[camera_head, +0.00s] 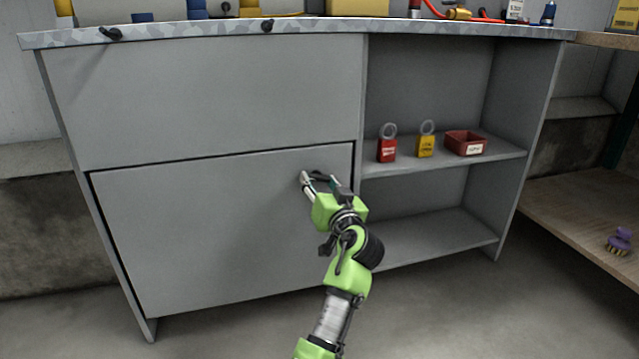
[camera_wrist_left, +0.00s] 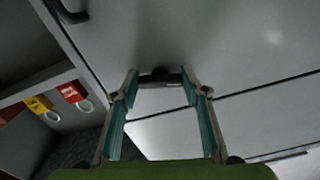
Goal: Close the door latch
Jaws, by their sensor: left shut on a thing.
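The grey cabinet door (camera_head: 200,235) is the lower left panel of the workbench. A dark gap runs along its top and left edges; I cannot tell whether it sits fully flush. My left gripper (camera_head: 319,178) is at the door's upper right corner. In the left wrist view its fingers (camera_wrist_left: 160,80) are closed in on a small dark latch (camera_wrist_left: 159,73) on the door face. The gripper hides much of the latch in the head view, so its turn is hard to tell. My right gripper is not in view.
Open shelves right of the door hold a red padlock (camera_head: 387,149), a yellow padlock (camera_head: 425,145) and a red bin (camera_head: 465,143). The workbench top (camera_head: 300,24) overhangs above. A wooden shelf (camera_head: 570,205) stands at the right. The floor in front is clear.

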